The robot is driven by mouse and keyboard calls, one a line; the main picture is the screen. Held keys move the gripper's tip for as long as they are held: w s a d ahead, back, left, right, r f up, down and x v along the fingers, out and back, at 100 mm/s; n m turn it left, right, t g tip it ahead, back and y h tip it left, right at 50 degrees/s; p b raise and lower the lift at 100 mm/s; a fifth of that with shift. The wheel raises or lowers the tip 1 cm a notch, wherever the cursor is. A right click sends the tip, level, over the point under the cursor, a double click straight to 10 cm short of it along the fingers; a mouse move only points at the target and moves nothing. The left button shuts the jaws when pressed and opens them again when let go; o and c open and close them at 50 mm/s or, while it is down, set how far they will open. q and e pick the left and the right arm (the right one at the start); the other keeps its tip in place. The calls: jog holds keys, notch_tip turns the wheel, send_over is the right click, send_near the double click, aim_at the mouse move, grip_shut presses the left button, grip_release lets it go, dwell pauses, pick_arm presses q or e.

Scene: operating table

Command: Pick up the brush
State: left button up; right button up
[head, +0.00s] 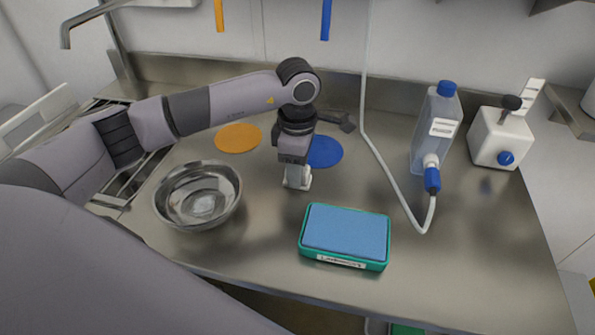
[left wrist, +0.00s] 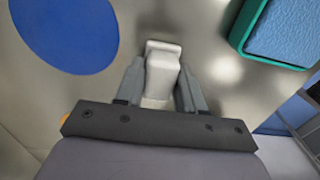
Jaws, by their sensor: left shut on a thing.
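The brush (head: 298,183) is a small whitish piece on the steel table, right of the metal bowl and left of the green tray. My left gripper (head: 296,166) points down over it and is shut on it. In the left wrist view the brush (left wrist: 163,57) sits between the two grey fingers of the left gripper (left wrist: 161,88), with its pale end sticking out past them. The brush looks to be at or very near the table surface; I cannot tell if it touches. Its underside is hidden. My right gripper is not in view.
The steel bowl (head: 198,196) stands left. The green tray with a blue pad (head: 346,232) lies at front right. Flat orange (head: 238,137) and blue (head: 326,152) discs lie behind. A clear bottle with a hose (head: 437,125) and a white container (head: 499,138) stand right.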

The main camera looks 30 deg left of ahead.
pick_arm(q)
jog(key=shift+r, duration=0.1)
notch_tip(320, 180, up, 20)
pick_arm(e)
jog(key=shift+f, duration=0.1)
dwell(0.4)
pick_arm(q)
jog(key=shift+o, duration=0.9)
jog(key=shift+d, duration=0.1)
jog(key=shift+c, duration=0.4)
jog(key=s+d+f+m+p, duration=0.2)
jog(key=s+d+f+m, duration=0.25)
jog(key=d, duration=0.25)
jog(key=s+d+f+m+p, duration=0.2)
jog(key=s+d+f+m, duration=0.25)
jog(key=d, duration=0.25)
jog(key=shift+w+a+f+b, duration=0.15)
jog(key=shift+f+b, duration=0.45)
jog(key=shift+f, duration=1.1)
jog(key=shift+w+f+b, duration=0.25)
jog(key=shift+f+b, duration=0.3)
jog(key=shift+f, duration=1.15)
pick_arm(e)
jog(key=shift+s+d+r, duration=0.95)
